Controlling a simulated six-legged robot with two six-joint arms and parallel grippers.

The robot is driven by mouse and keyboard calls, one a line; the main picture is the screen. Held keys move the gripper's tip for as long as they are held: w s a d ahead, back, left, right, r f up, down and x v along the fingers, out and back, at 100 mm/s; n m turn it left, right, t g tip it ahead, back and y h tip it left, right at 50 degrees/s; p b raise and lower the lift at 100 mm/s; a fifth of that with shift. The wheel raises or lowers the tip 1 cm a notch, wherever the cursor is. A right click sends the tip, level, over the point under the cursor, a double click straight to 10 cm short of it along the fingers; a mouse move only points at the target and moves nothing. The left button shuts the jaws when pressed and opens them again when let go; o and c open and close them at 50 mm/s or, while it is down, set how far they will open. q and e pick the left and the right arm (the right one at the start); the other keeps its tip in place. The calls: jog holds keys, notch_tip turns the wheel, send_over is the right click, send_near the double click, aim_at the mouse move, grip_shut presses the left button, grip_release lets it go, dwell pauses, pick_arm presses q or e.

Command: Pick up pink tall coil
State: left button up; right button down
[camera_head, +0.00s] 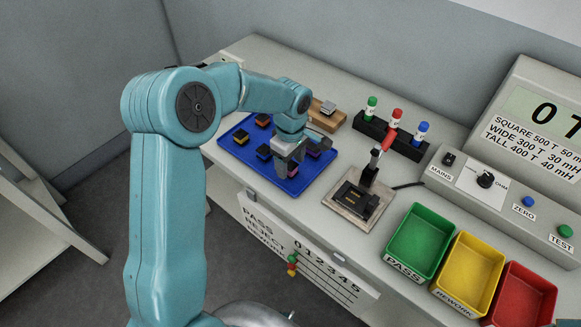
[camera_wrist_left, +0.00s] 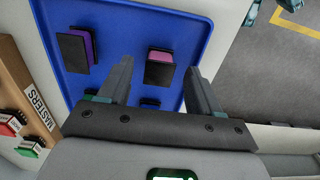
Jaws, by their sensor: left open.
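The pink coil (camera_wrist_left: 160,57), with dark end plates, stands on the blue tray (camera_wrist_left: 135,15). In the wrist view it shows between the two fingers, beyond their tips. In the head view the pink coil (camera_head: 293,171) is mostly hidden behind my left gripper (camera_head: 287,168). My left gripper (camera_wrist_left: 159,72) is open and empty, pointing down over the tray; its exact height above the coil is hard to tell. A purple coil (camera_wrist_left: 84,47) stands beside the pink one on the tray.
Several other coils, including an orange one (camera_head: 264,152), share the tray. A wooden MASTERS block (camera_head: 325,112) lies behind it. A test fixture (camera_head: 357,199) with a red-handled lever stands to the right. Farther right are the green PASS (camera_head: 388,258), yellow and red bins.

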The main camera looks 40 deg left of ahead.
pick_arm(q)
notch_tip(320, 180, down, 2)
jog(key=shift+f, duration=0.1)
jog(key=shift+c, duration=0.6)
jog(key=c, duration=1)
jog(key=shift+r, duration=0.2)
